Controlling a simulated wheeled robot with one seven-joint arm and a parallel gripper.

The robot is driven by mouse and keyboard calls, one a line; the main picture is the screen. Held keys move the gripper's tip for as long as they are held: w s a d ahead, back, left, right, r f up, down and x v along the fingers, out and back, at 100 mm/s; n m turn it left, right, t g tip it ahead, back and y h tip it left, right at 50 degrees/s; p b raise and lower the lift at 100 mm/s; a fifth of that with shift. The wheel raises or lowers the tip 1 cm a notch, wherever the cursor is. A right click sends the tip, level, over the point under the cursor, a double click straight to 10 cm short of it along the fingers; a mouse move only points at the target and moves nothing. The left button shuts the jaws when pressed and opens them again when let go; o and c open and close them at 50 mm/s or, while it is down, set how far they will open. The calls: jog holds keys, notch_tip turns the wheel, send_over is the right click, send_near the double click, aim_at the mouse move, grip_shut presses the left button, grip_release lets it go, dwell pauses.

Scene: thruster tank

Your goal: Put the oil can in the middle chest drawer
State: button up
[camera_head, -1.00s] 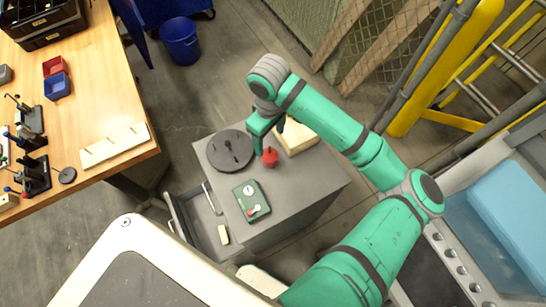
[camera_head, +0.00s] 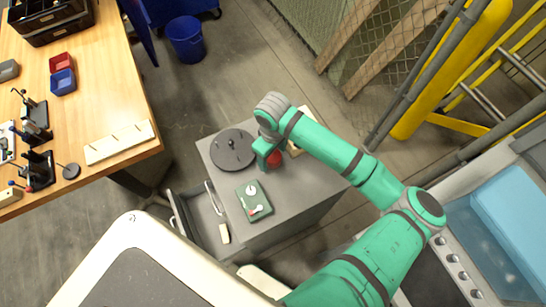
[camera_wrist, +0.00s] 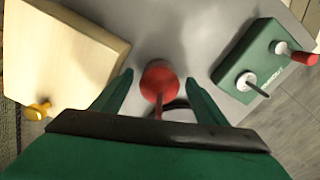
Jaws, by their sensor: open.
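The red oil can (camera_head: 274,160) stands on the grey top of the chest (camera_head: 290,205), partly hidden by my gripper in the head view. In the wrist view the oil can (camera_wrist: 159,80) lies between the two green fingers, its thin spout pointing toward the palm. My gripper (camera_wrist: 158,92) is open, with a finger on each side of the can and visible gaps. It also shows in the head view (camera_head: 266,158), low over the chest top. A drawer (camera_head: 200,222) stands open on the chest's left side; I cannot tell which level it is.
The chest top also bears a dark round plate (camera_head: 232,150), a green box with knobs (camera_head: 254,201) and a pale wooden block (camera_wrist: 65,50). The open drawer holds a small cream block (camera_head: 224,234) and a long metal tool (camera_head: 213,197). A workbench (camera_head: 110,100) is at left.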

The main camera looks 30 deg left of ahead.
jog(key=c, duration=1.3)
jog(key=shift+c, duration=0.2)
jog(key=shift+r, duration=0.1)
